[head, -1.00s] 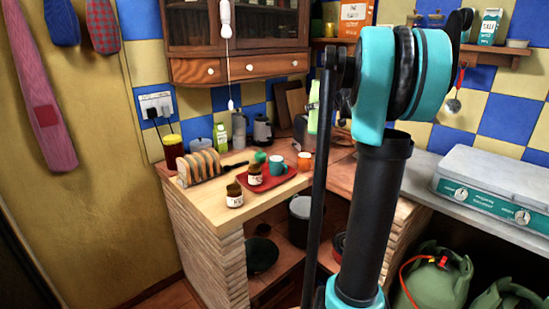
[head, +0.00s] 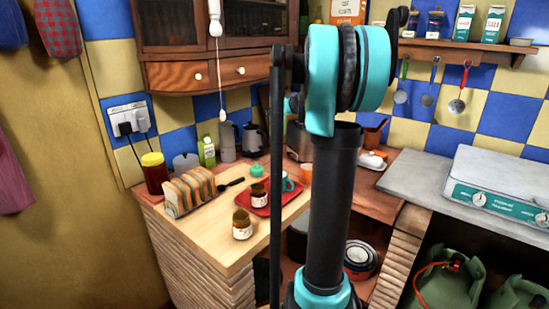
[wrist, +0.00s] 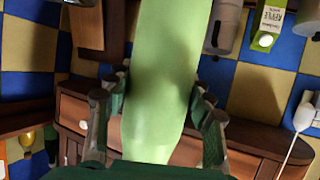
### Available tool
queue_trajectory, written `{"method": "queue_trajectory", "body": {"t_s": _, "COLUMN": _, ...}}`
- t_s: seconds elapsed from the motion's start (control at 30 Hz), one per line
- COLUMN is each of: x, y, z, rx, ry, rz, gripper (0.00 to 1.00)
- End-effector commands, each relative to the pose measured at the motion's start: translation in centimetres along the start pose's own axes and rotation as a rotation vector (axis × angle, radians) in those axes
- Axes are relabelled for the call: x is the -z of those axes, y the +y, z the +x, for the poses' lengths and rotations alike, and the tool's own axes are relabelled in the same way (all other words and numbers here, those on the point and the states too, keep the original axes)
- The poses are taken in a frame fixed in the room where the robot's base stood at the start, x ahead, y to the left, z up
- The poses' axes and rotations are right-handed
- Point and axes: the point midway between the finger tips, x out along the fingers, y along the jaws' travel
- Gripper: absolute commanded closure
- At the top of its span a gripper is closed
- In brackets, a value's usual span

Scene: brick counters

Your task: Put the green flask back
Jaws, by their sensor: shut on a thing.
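The light green flask (wrist: 165,50) fills the middle of the wrist view. My gripper (wrist: 156,95) is shut on it, with fingers on both its left and right sides. The flask's far end runs out of the top of the wrist view, and its near end sits close to the palm. In the head view my arm's dark link and teal joint cover the middle, and neither the flask nor the fingers can be made out there.
A wooden counter (head: 205,250) holds a toast rack (head: 188,192), jars, a red tray (head: 262,208), a green-and-white carton (head: 207,152) and a kettle (head: 253,140). A cabinet (head: 200,72) hangs above.

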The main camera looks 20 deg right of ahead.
Motion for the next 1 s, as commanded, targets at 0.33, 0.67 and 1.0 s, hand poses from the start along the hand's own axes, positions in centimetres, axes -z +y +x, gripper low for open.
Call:
{"method": "queue_trajectory", "body": {"t_s": 0.33, "x": -7.5, "y": 0.0, "z": 3.2, "rx": 0.0, "ry": 0.0, "rz": 0.0, "gripper": 0.95}}
{"method": "queue_trajectory", "body": {"t_s": 0.67, "x": -12.2, "y": 0.0, "z": 5.1, "rx": 0.0, "ry": 0.001, "rz": 0.0, "gripper": 0.95}}
{"method": "queue_trajectory", "body": {"t_s": 1.0, "x": -15.4, "y": 0.0, "z": 6.5, "rx": 0.0, "ry": 0.0, "rz": 0.0, "gripper": 0.95}}
